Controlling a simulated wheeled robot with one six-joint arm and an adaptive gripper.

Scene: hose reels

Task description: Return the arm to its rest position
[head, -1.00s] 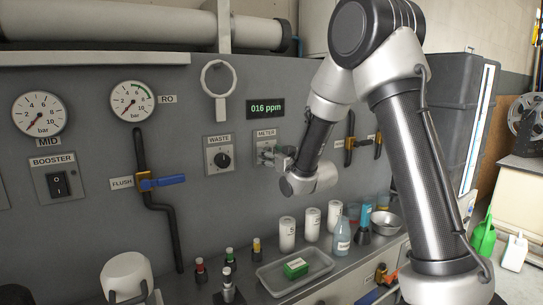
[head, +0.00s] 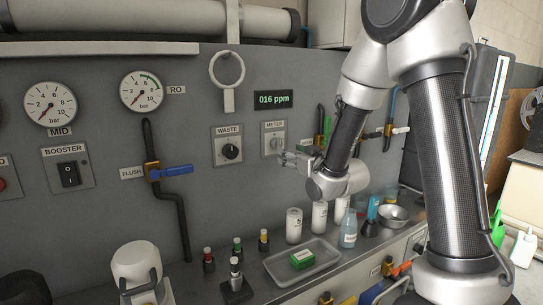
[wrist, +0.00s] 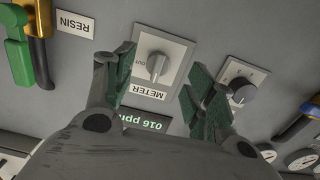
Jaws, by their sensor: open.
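My gripper (head: 288,158) is in front of the grey panel, just below and right of the METER switch plate (head: 274,139). In the wrist view my gripper (wrist: 158,92) is open, with its two green-padded fingers apart and nothing between them. The METER knob (wrist: 156,65) shows between and beyond the fingers, and they look clear of it. My arm (head: 350,130) is bent and reaches left from the right side of the head view.
The WASTE knob (head: 230,151) is left of the METER plate. A display (head: 273,99) above reads 016 ppm. Below, the bench holds white bottles (head: 294,226), a tray (head: 322,262) with a green box (head: 302,259), and a blue-capped bottle (head: 370,218). A RESIN valve (wrist: 20,62) is nearby.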

